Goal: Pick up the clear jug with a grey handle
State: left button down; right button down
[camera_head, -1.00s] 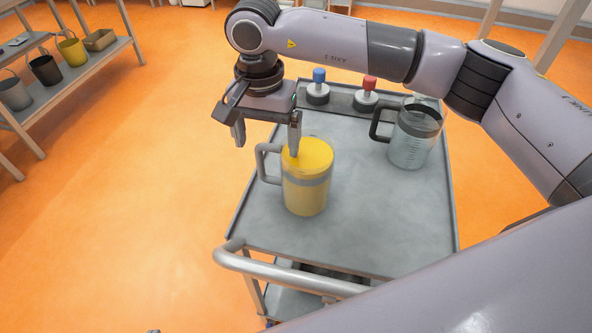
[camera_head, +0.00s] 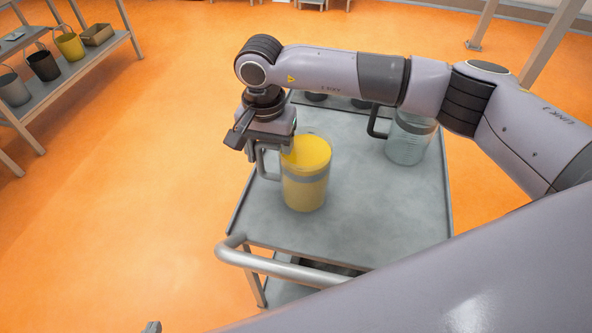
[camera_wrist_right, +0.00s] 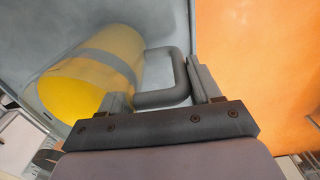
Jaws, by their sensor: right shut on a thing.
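The clear jug (camera_head: 304,184) with a grey handle holds yellow contents and stands upright on the grey cart top. Its handle (camera_head: 262,163) points left. My right gripper (camera_head: 264,140) has come down over the handle. In the right wrist view the jug (camera_wrist_right: 95,75) lies at the left, and the handle (camera_wrist_right: 178,78) passes between the fingers of my right gripper (camera_wrist_right: 160,92), which is shut on it. Only a small tip of my left gripper (camera_head: 152,327) shows at the bottom edge; its jaws cannot be made out.
A second clear jug (camera_head: 408,146) with a dark handle stands at the back right of the cart (camera_head: 375,210), partly behind my right arm. The cart's push rail (camera_head: 290,270) is in front. A shelf (camera_head: 75,75) with several buckets stands at the far left.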

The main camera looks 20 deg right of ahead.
jog(key=shift+w+r, duration=0.1)
jog(key=shift+r, duration=0.05)
jog(key=shift+r, duration=0.1)
jog(key=shift+r, duration=0.5)
notch_tip(320, 180, up, 19)
jog(key=b, duration=0.1)
jog(key=shift+b, duration=0.4)
jog(key=shift+f, duration=0.1)
